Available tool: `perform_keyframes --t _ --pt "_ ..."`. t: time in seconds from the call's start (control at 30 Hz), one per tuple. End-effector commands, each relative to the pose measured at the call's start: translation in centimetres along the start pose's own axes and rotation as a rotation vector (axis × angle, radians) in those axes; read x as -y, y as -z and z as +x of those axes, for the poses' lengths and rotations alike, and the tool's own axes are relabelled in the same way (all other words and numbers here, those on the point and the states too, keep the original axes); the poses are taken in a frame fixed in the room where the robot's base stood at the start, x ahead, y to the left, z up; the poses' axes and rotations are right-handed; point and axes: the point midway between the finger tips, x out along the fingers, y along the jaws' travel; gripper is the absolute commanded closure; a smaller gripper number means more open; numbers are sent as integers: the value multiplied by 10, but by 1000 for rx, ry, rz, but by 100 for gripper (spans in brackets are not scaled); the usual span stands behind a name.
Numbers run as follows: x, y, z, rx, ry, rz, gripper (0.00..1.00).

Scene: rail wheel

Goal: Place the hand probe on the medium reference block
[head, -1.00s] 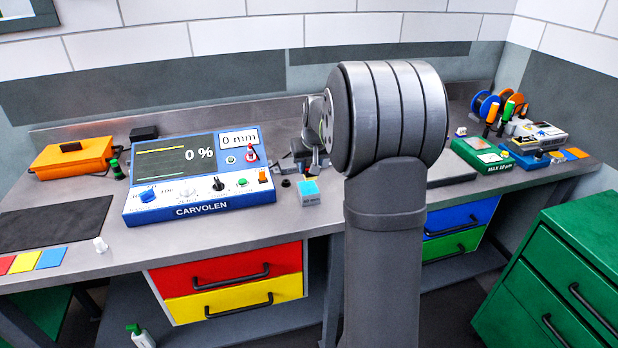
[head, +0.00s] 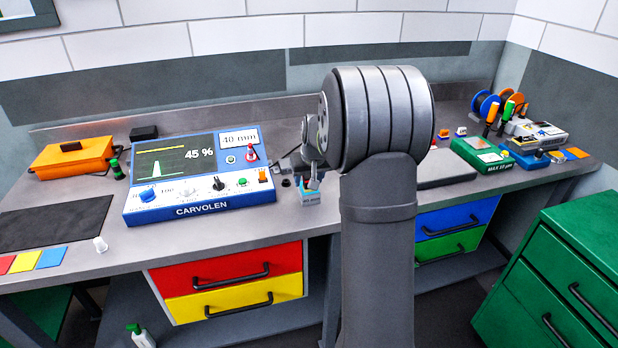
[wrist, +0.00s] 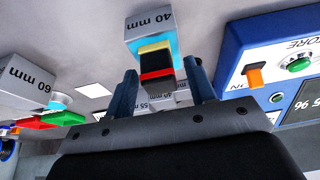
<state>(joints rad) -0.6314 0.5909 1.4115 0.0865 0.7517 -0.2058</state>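The hand probe (wrist: 157,75), with black, red and yellow parts, is between the fingers of my gripper (wrist: 162,80) in the wrist view. It is against the cyan face of the block marked 40 mm (wrist: 150,24). The head view shows that block (head: 310,198) on the bench, right of the blue CARVOLEN unit (head: 198,208), with my gripper (head: 313,182) just above it. I cannot tell whether the fingers press on the probe. A block marked 60 mm (wrist: 25,85) is at the left in the wrist view.
My arm hides the middle of the bench. A grey plate (head: 445,170) and a green box (head: 482,156) lie to the right.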

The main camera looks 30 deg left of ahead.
Motion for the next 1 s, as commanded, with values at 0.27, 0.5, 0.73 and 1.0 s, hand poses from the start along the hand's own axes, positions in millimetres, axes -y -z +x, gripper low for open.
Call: perform_keyframes --t 0.27,0.5,0.73,1.0 --pt "0 2 -6 -1 0 0 50" --pt "0 2 -49 -5 -1 0 50" --pt "0 2 -96 -3 -1 0 50" --pt "0 1 -122 0 0 0 50"
